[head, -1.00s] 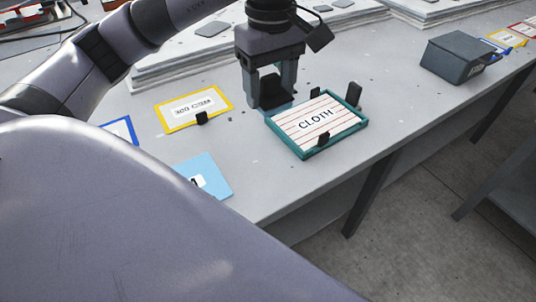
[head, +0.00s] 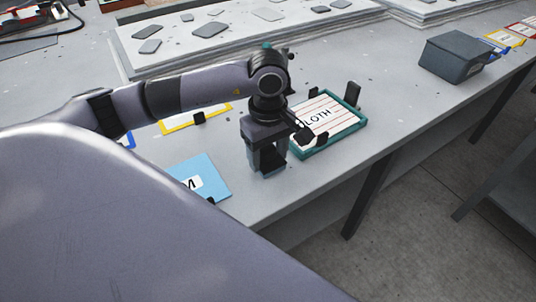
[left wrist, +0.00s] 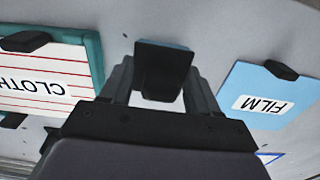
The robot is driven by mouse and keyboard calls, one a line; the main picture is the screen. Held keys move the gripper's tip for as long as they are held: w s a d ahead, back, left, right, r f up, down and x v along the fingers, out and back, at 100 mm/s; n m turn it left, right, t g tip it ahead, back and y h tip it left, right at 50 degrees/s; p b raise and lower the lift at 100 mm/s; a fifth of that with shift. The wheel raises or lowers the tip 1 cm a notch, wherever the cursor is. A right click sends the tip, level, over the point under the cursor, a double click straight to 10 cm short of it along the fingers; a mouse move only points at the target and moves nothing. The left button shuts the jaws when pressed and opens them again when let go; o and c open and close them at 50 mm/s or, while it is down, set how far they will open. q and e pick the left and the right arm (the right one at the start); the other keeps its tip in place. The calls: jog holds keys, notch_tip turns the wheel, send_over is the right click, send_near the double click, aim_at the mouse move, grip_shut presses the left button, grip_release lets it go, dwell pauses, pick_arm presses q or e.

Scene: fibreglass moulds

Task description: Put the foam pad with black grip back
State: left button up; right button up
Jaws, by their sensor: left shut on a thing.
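My left gripper (head: 266,164) is shut on the foam pad with black grip (left wrist: 163,75). The grip is a black block between the fingers, with a thin blue edge showing at its far side; most of the pad is hidden. The gripper is over the table in the gap between the teal-framed CLOTH tray (head: 353,127) and the light blue FILM mat (head: 213,174). I cannot tell whether the pad touches the table. In the left wrist view the CLOTH tray (left wrist: 97,62) is at left and the FILM mat (left wrist: 238,85) at right. My right gripper is not in view.
A yellow-bordered card (head: 174,128) lies behind my left arm. A dark grey box (head: 457,58) stands at the right. Light slabs (head: 160,65) with grey pieces fill the back. The table's front edge is close to the gripper.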

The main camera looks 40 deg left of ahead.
pick_arm(q)
jog(key=shift+f, duration=0.55)
jog(key=shift+f, duration=0.15)
jog(key=o, duration=0.9)
